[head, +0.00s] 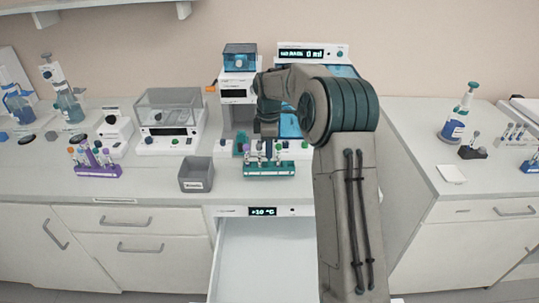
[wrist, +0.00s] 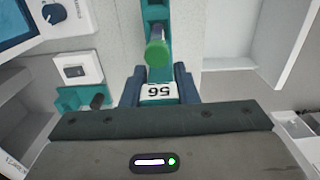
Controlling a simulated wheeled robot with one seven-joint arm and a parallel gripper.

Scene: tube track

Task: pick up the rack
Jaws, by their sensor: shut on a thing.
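The teal rack (head: 269,171) is near the front of the counter in the head view, with several capped tubes standing in it. In the wrist view the rack (wrist: 156,74) runs away from me between my fingers, with a green-capped tube (wrist: 157,52) in it and a white label reading 56, upside down. My gripper (wrist: 159,88) is shut on the near end of the rack, one dark blue finger on each side. In the head view my arm partly hides the gripper. I cannot tell whether the rack touches the counter.
An open white drawer (head: 265,258) sits below the counter. A grey bin (head: 196,175) stands left of the rack, and a purple tube rack (head: 97,171) farther left. White devices (head: 238,90) stand behind. Bare counter lies between the bin and the purple rack.

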